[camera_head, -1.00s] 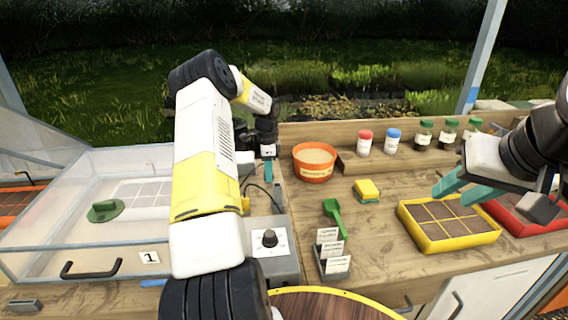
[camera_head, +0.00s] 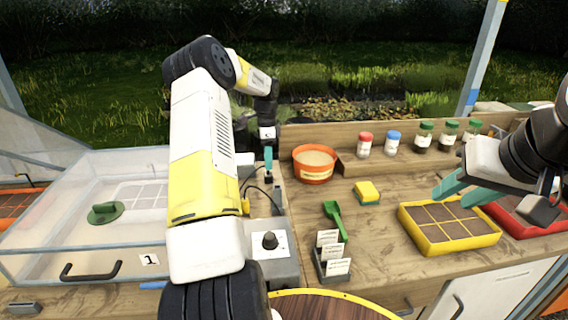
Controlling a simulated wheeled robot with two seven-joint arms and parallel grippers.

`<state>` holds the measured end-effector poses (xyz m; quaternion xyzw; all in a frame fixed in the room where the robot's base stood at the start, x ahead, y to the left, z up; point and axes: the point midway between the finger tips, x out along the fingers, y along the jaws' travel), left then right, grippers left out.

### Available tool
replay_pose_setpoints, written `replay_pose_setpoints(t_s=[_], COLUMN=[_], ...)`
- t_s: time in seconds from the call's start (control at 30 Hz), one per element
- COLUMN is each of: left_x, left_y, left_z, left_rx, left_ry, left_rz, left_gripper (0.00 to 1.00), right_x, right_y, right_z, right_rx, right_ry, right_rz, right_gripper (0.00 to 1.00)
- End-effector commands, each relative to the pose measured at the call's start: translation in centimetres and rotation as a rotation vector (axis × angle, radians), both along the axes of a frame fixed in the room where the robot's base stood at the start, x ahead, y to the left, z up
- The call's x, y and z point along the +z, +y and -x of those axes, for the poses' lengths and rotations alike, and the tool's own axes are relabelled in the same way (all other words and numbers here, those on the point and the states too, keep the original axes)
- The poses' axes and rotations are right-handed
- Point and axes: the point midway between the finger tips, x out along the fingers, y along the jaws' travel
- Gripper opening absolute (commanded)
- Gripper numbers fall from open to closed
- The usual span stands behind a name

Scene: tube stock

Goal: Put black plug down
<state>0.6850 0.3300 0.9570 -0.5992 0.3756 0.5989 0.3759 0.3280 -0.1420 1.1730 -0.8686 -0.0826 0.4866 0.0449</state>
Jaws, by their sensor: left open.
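My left gripper (camera_head: 268,164) hangs fingers down over the back of the bench, left of the orange bowl. Its jaws are open, seen nearly edge-on. A small black piece, apparently the black plug (camera_head: 268,179), shows right below the teal fingertips; whether they still touch it I cannot tell. A thin dark cable (camera_head: 262,188) curves close by, partly hidden behind my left arm. My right gripper (camera_head: 462,190) is open and empty, above the yellow seed tray (camera_head: 437,246).
A grey control box (camera_head: 270,243) with a black knob stands in front of the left gripper. A clear-lidded propagator (camera_head: 45,225) lies left. The orange bowl (camera_head: 314,174), yellow sponge (camera_head: 366,191), green scoop (camera_head: 336,216) and label holder (camera_head: 331,266) stand right.

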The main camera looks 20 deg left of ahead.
Motion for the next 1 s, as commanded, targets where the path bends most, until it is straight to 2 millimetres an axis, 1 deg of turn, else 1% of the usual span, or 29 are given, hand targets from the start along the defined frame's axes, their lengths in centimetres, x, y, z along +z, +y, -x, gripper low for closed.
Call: replay_pose_setpoints(t_s=[0.03, 0.1, 0.23, 0.37, 0.47, 0.57, 0.67, 0.7, 0.77, 0.8, 0.87, 0.9, 0.97, 1.0], left_x=[1.2, 2.6, 4.6, 5.7, 6.9, 9.3, 12.6, 14.0, 15.9, 17.0, 18.6, 19.5, 20.8, 21.5], left_y=[0.0, 0.0, 0.0, 0.0, -0.6, -2.1, -4.4, -5.4, -6.8, -7.7, -8.9, -9.7, -10.8, -11.4], left_z=[-0.1, -0.1, 0.0, 0.0, 0.3, 1.2, 3.0, 4.0, 5.6, 6.8, 8.6, 9.9, 11.9, 13.3], left_rx=[0.000, 0.000, 0.000, 0.000, 0.007, 0.037, 0.094, 0.123, 0.172, 0.204, 0.257, 0.292, 0.348, 0.387], left_ry=[-0.004, -0.004, -0.001, -0.001, -0.009, -0.033, -0.073, -0.092, -0.119, -0.139, -0.167, -0.186, -0.214, -0.233], left_rz=[-0.002, -0.002, -0.002, 0.000, -0.004, -0.018, -0.032, -0.034, -0.036, -0.035, -0.028, -0.022, -0.009, 0.003], left_gripper=[0.55, 0.55, 0.55, 0.55, 0.55, 0.55, 0.55, 0.55, 0.55, 0.55, 0.55, 0.55, 0.55, 0.55], right_x=[0.0, 0.0, 0.0, 0.0, 0.0, 0.0, 0.0, 0.0, 0.0, 0.0, 0.0, 0.0, 0.0, 0.0], right_y=[0.0, 0.0, 0.0, 0.0, 0.0, 0.0, 0.0, 0.0, 0.0, 0.0, 0.0, 0.0, 0.0, 0.0], right_z=[0.0, 0.0, 0.0, 0.0, 0.0, 0.0, 0.0, 0.0, 0.0, 0.0, 0.0, 0.0, 0.0, 0.0], right_rx=[0.000, 0.000, 0.000, 0.000, 0.000, 0.000, 0.000, 0.000, 0.000, 0.000, 0.000, 0.000, 0.000, 0.000], right_ry=[0.000, 0.000, 0.000, 0.000, 0.000, 0.000, 0.000, 0.000, 0.000, 0.000, 0.000, 0.000, 0.000, 0.000], right_rz=[0.000, 0.000, 0.000, 0.000, 0.000, 0.000, 0.000, 0.000, 0.000, 0.000, 0.000, 0.000, 0.000, 0.000], right_gripper=[0.36, 0.36, 0.36, 0.36, 0.36, 0.36, 0.36, 0.36, 0.36, 0.36, 0.36, 0.36, 0.36, 0.36])
